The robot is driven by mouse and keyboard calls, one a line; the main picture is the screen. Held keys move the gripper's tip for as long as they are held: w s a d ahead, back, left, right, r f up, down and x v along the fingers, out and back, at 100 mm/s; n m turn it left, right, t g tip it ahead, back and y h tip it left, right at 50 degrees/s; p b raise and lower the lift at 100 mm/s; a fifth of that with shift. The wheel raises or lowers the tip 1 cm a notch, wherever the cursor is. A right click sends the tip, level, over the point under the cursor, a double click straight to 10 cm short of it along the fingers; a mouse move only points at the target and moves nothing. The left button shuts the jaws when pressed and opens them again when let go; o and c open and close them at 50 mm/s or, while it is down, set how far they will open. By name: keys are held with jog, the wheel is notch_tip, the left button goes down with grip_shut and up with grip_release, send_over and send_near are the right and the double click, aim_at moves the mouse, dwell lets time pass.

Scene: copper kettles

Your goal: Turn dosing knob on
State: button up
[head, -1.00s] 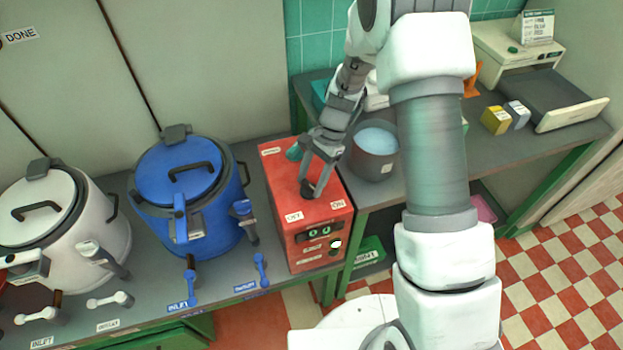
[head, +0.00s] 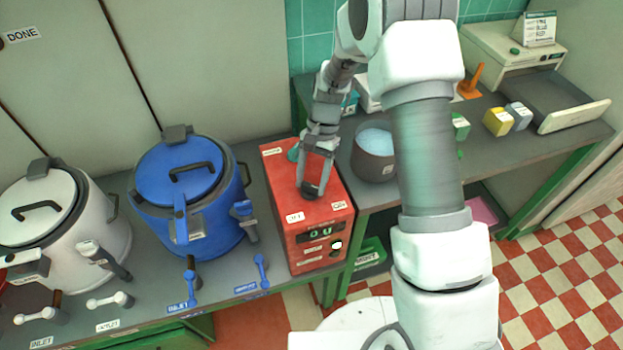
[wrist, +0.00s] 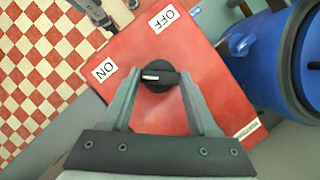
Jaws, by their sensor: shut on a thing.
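The dosing knob (head: 311,191) is a round black knob on top of the red box (head: 277,182). It also shows in the wrist view (wrist: 158,77), with a white mark pointing left, toward the ON label (wrist: 105,70). The OFF label (wrist: 163,19) lies above the knob in that view. My gripper (head: 313,180) comes down onto the knob from above. In the wrist view its two fingers (wrist: 157,88) stand on either side of the knob, shut on it.
A blue kettle (head: 180,185) stands left of the red box, with a white kettle (head: 50,245) farther left. A grey pot (head: 374,165) with pale blue contents stands close on the right. A tiled wall (head: 310,35) rises behind.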

jog(key=o, duration=1.4)
jog(key=v, duration=1.7)
jog(key=shift+r, duration=0.25)
